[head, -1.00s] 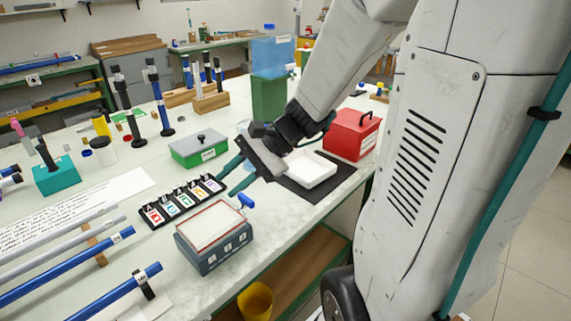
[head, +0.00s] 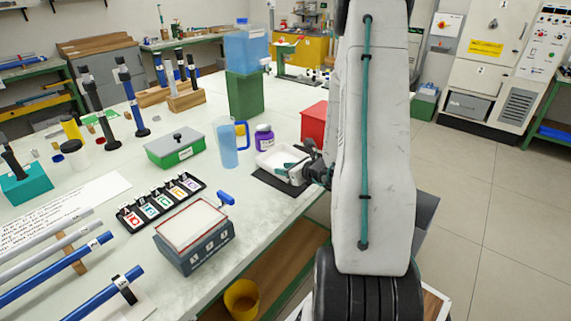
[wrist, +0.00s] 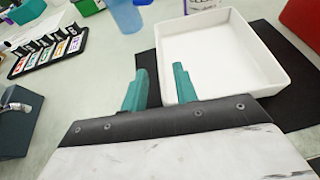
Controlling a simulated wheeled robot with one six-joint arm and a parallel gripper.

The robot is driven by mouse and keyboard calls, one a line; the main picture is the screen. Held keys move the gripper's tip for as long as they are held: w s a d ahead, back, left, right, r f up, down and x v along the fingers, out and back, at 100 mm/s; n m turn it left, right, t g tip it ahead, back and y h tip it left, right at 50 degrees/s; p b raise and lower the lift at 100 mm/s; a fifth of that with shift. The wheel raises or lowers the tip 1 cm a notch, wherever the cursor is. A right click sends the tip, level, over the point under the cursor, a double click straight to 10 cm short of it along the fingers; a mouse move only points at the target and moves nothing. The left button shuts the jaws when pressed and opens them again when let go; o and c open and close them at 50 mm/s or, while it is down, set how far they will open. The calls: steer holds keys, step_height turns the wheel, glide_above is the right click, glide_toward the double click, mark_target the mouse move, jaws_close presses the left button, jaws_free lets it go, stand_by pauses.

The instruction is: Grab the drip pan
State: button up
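The drip pan, taken to be the shallow white rectangular tray (head: 270,154), lies flat on a black mat (head: 262,177) near the bench's right edge. It also shows large in the wrist view (wrist: 215,48). My gripper (head: 287,168) is at the pan's near side. In the wrist view its teal fingers (wrist: 160,72) are apart with nothing gripped between them. The left finger shows over the mat outside the pan's left wall; the right finger overlaps the pan's near left corner. Whether either finger touches the pan cannot be told.
A purple-labelled jar (head: 264,139) and a blue jug (head: 228,145) stand behind and left of the pan. A red box (head: 314,122) is close behind it, partly hidden by my arm. A grey box with a white top (head: 194,235) stands nearer on the bench.

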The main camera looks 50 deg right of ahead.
steer(key=x, duration=0.4)
steer(key=shift+w+a+f, duration=0.1)
steer(key=shift+w+f, duration=0.2)
steer(key=shift+f, duration=0.1)
jaws_close()
steer(key=shift+r, duration=0.1)
